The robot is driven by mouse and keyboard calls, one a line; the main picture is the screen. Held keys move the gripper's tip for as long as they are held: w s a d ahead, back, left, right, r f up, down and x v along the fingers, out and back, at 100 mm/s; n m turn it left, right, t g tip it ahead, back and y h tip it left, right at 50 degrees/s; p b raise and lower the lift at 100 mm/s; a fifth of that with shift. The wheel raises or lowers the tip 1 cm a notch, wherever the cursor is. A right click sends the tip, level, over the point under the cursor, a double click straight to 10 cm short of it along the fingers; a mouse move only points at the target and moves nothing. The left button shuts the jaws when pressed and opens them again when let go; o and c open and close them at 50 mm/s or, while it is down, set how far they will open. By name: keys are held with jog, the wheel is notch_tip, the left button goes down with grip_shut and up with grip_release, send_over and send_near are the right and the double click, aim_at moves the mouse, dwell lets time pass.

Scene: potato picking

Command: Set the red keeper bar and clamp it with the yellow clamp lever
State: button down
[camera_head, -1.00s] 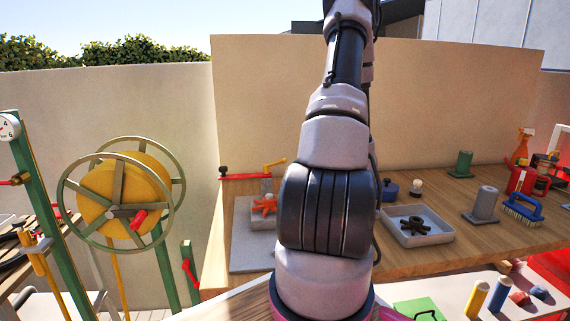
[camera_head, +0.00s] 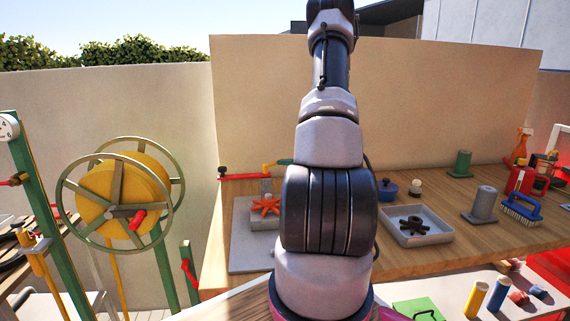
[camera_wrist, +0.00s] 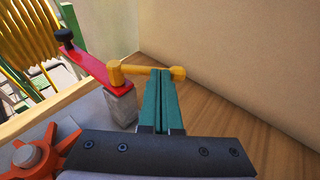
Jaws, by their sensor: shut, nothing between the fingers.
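The red keeper bar (camera_head: 245,177) lies level at the back left of the workbench, with a black knob at its left end. In the wrist view the bar (camera_wrist: 92,68) runs from the black knob (camera_wrist: 64,35) to a grey post (camera_wrist: 121,108). The yellow clamp lever (camera_wrist: 137,70) sits at the bar's post end and points right, its knob (camera_wrist: 178,73) beyond my fingers. It shows partly in the head view (camera_head: 266,168). My gripper (camera_wrist: 161,73) is shut and empty, its teal fingertips close against the lever's arm. Whether they touch cannot be told.
An orange star-shaped handwheel (camera_wrist: 38,155) stands on the grey fixture before the bar. A tan wall (camera_wrist: 240,45) rises close behind. Bare bench (camera_wrist: 225,105) lies to the right. A grey tray (camera_head: 437,238) and a blue pot (camera_head: 388,190) stand farther right.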

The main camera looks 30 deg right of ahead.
jog(key=w+n+y, duration=0.1)
jog(key=w+n+g+y, duration=0.1)
jog(key=n+y, duration=0.1)
jog(key=y, duration=0.1)
jog(key=shift+w+d+g, duration=0.25)
jog(key=shift+w+g, duration=0.05)
jog(key=shift+w, duration=0.1)
jog(key=shift+s+d, duration=0.1)
